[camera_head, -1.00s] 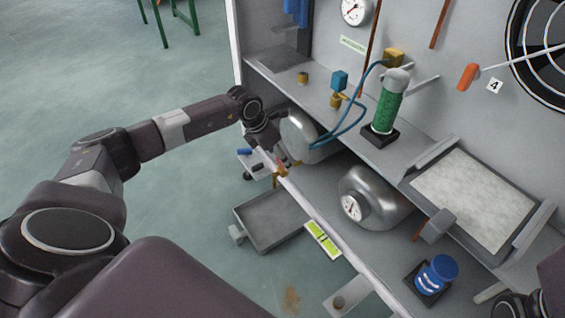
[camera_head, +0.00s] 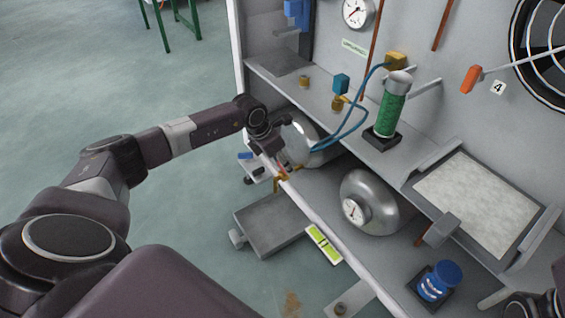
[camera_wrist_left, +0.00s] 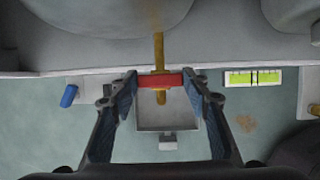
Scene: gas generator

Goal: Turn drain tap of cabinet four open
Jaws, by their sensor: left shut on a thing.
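The drain tap is a brass pipe (camera_wrist_left: 159,50) with a red handle (camera_wrist_left: 160,80), at the front edge of the cabinet below a silver tank (camera_head: 305,137). The red handle lies crosswise in the left wrist view, and it shows small in the head view (camera_head: 283,171). My left gripper (camera_wrist_left: 160,82) is shut on the red handle, one finger at each end; it reaches the cabinet edge in the head view (camera_head: 280,168). The number 4 label (camera_head: 498,87) is on the cabinet's back panel. My right gripper (camera_head: 525,304) is partly cut off at the lower right.
A grey drip tray (camera_head: 268,226) is below the tap. A blue handle (camera_wrist_left: 68,96) is left of it, and a green level (camera_head: 324,243) is on its right. A second tank (camera_head: 380,205), a green cylinder (camera_head: 390,110) and a blue jar (camera_head: 440,280) are in the cabinet.

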